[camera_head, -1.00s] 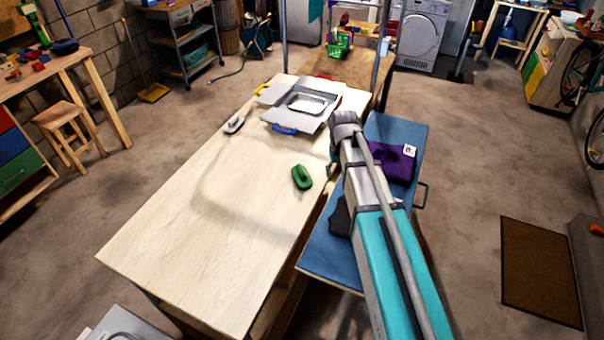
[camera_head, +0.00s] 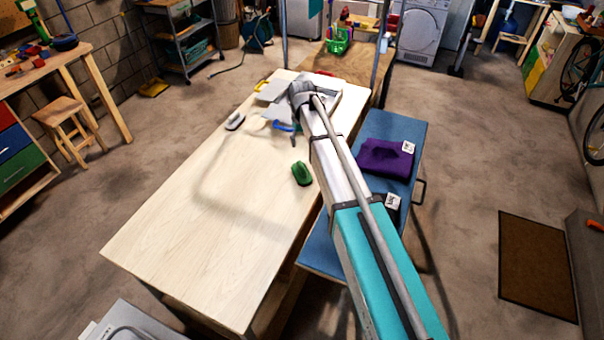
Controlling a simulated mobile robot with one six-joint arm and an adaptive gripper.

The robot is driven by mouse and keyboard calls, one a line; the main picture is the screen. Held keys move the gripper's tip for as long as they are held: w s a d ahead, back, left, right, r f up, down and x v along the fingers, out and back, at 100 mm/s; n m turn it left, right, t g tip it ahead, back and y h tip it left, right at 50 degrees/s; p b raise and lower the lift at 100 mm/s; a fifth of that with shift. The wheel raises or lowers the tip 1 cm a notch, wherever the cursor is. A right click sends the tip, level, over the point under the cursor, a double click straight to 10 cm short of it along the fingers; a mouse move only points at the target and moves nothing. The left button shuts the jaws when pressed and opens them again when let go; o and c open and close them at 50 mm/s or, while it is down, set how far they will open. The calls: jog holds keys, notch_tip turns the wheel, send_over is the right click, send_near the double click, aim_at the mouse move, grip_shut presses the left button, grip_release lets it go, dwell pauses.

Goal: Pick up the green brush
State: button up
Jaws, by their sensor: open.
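The green brush (camera_head: 301,173) lies on the pale wooden table (camera_head: 200,225), near the table's right edge. Its handle side is up and it stands clear of other things. My arm reaches forward over the table's right edge, just right of the brush, and its far joint is above the metal trays at the back of the table. My gripper cannot be made out; it seems hidden behind the arm's far end.
A grey-and-white hand tool (camera_head: 235,121) lies at the table's left edge. Metal trays (camera_head: 272,92) partly show behind my arm. A blue bench (camera_head: 402,130) on the right holds folded purple cloth (camera_head: 385,157). The table's front half is clear.

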aim_at(302, 166)
jog(key=shift+f+b, duration=4.2)
jog(key=shift+f, duration=0.05)
jog(key=shift+f, duration=0.15)
jog(key=shift+f+b, duration=2.45)
jog(key=shift+b, duration=0.15)
grip_shut()
